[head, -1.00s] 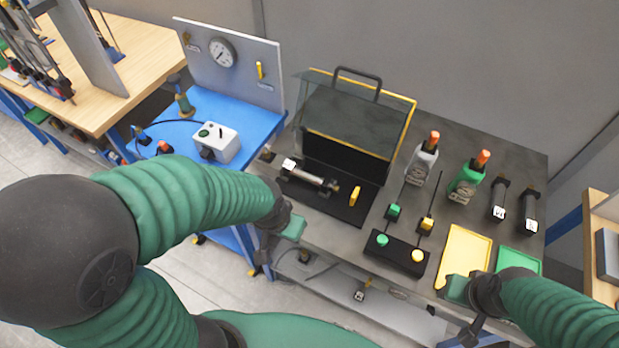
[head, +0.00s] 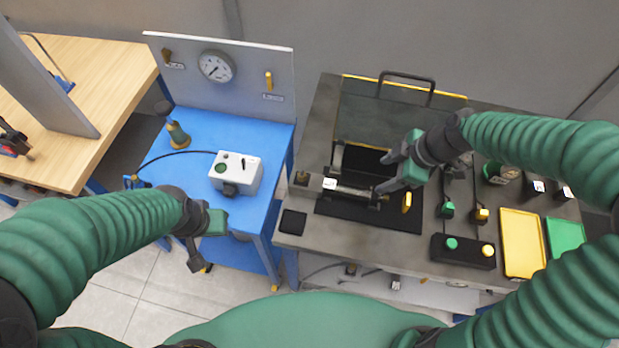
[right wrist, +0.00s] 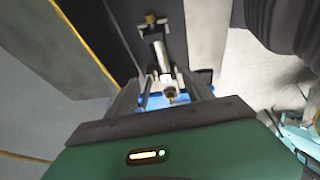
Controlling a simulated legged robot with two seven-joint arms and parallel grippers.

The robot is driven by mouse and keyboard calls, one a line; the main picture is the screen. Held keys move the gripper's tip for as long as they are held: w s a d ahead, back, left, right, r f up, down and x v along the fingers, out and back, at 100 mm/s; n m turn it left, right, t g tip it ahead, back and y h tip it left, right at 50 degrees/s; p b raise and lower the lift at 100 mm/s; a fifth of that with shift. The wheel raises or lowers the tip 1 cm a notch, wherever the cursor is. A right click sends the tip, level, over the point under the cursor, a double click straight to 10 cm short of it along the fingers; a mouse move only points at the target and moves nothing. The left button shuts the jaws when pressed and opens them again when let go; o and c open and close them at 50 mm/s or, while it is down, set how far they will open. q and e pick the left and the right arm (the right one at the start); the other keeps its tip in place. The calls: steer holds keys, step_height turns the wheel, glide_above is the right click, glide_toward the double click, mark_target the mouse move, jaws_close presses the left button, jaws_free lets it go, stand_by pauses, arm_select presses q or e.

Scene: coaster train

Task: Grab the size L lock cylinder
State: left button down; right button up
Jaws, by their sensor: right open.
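A silver cylinder (head: 355,191) with a white label on its left end lies on a black mat in front of the case. I cannot read its size letter. It also shows beyond the fingers in the right wrist view (right wrist: 157,50). My right gripper (head: 388,172) is open, over the cylinder's right end; I cannot tell whether it touches. Two dark cylinders with white labels, one of them here (head: 537,187), stand at the right, partly hidden by my right arm; their letters are unreadable. My left gripper (head: 204,243) hangs before the blue table, its opening unclear.
The clear-lidded case (head: 395,125) stands behind the mat. A yellow piece (head: 407,202) lies right of the cylinder. A button box (head: 463,252), yellow tray (head: 521,243) and green tray (head: 564,238) are at the front right. A white box (head: 236,173) sits on the blue table.

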steer(key=w+a+f, duration=0.1)
steer(key=b, duration=0.2)
glide_toward(355, 190)
steer(key=shift+w+d+f, duration=0.1)
steer(key=shift+w+f, duration=0.1)
steer(key=shift+f, duration=0.45)
steer(key=x, duration=0.3)
steer(key=shift+w+f, duration=0.2)
steer(key=shift+w, duration=0.1)
steer(key=a+f, duration=0.2)
steer(key=f, duration=0.1)
steer(key=a+f, duration=0.1)
steer(key=f, duration=0.1)
steer(key=shift+w+a, duration=0.15)
steer(key=shift+w, duration=0.1)
steer(key=shift+w+d+f, duration=0.15)
steer(key=shift+d, duration=0.45)
steer(key=shift+a, duration=0.2)
steer(key=c, duration=0.5)
jaws_close()
arm_select(q)
steer(key=shift+s+d+f, duration=0.15)
steer(key=shift+d+f, duration=0.1)
steer(key=shift+f, duration=0.35)
